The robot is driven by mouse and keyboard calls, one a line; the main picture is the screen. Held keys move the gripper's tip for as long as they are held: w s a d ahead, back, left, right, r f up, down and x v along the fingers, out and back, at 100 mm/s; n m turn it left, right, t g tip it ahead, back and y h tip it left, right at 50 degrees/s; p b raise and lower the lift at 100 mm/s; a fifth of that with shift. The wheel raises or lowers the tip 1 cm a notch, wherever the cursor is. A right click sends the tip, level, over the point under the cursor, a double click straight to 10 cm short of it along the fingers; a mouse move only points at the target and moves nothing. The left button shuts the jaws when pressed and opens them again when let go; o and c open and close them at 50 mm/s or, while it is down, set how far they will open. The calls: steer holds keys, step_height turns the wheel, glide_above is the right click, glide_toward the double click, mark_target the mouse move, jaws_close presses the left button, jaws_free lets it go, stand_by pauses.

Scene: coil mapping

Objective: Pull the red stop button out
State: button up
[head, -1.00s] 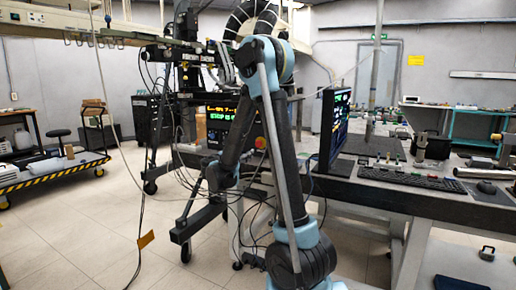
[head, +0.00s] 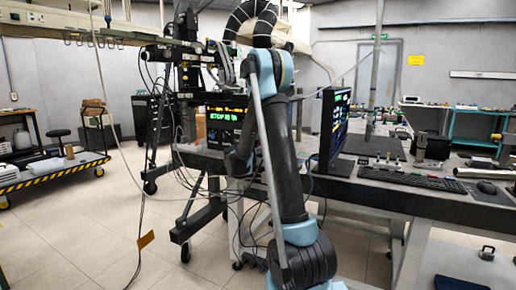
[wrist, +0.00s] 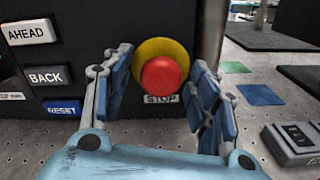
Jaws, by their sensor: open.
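The red stop button (wrist: 162,78) with its yellow collar (wrist: 163,47) sits on a dark panel in the wrist view, above a "STOP" label (wrist: 161,99). My gripper (wrist: 163,88) is open, with one blue finger left of the button and the other right of it. The left finger overlaps the collar's left edge in the picture; I cannot tell whether either finger touches. In the head view the button and my gripper are hidden behind my arm.
AHEAD (wrist: 30,31), BACK (wrist: 46,76) and RESET (wrist: 62,108) keys are left of the button. A grey box (wrist: 294,142) stands on the perforated tabletop at right. In the head view, a monitor (head: 335,128) stands right of my arm, and a lit display (head: 226,115) left of it.

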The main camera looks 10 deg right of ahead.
steer(key=shift+w+d, duration=0.15)
steer(key=shift+w, duration=0.05)
jaws_close()
steer(key=shift+v, duration=0.95)
jaws_free()
